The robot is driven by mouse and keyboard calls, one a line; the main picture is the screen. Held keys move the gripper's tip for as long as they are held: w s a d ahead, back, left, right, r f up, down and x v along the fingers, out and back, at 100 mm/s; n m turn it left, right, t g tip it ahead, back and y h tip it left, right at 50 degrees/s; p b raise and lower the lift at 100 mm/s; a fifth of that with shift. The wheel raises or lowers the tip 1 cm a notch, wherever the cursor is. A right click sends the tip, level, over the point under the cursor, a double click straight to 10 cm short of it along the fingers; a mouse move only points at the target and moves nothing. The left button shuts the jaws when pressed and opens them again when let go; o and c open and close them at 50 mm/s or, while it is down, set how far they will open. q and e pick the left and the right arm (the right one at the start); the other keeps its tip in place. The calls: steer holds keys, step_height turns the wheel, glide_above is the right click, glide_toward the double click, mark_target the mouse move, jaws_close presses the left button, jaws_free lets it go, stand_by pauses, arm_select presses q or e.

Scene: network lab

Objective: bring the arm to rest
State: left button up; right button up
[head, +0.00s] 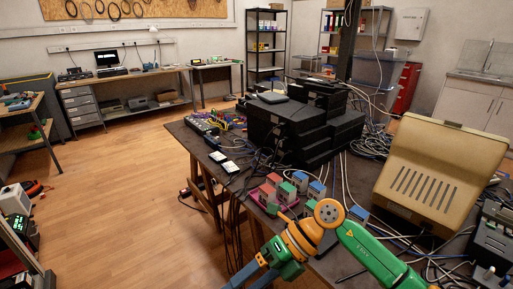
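My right arm, green and orange, comes in from the bottom right and bends over the front of the dark table (345,258). Its gripper (250,279) points down and left past the table's left edge, at the bottom of the head view. The two blue-grey fingers look apart with nothing seen between them; their tips are close to the picture's lower edge. My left gripper is not in view.
Small red, green and blue blocks (287,192) lie just beyond my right arm. A beige sloped case (440,175) stands to the right, with loose cables around it. Black stacked boxes (300,125) fill the table's middle. Wooden floor (130,200) is open to the left.

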steer(key=w+a+r+m+t+y, duration=0.1)
steer(key=w+a+m+t+y, duration=0.25)
steer(key=m+y, duration=0.35)
steer(key=w+d+f+m+t+h+p, duration=0.1)
steer(key=w+d+f+m+t, duration=0.25)
steer(key=f+m+t, duration=0.35)
steer(key=w+d+f+m+t+h, duration=0.1)
steer(key=w+d+f+m+t, duration=0.3)
steer(key=m, duration=0.4)
steer(key=s+d+f+m+t+h, duration=0.1)
steer(key=s+d+f+m+h, duration=0.1)
steer(key=d+f+m+h, duration=0.4)
steer(key=s+d+f+m+t+h, duration=0.1)
steer(key=s+d+f+m+h, duration=0.15)
steer(key=f, duration=0.55)
steer(key=s+d+f+m+g+h, duration=0.4)
steer(key=s+d+f+m+g, duration=0.1)
steer(key=s+f, duration=0.6)
steer(key=s+d+f+m+g+h, duration=0.1)
steer(key=s+d+f+m+g, duration=0.1)
steer(key=s, duration=0.9)
steer(key=s+d+f+m+g+h+p, duration=0.1)
steer(key=s+f+g, duration=0.3)
steer(key=s, duration=0.8)
steer(key=shift+s+d+f+m+g, duration=0.2)
steer(key=shift+d+f+m+g, duration=0.15)
steer(key=shift+f+m, duration=0.25)
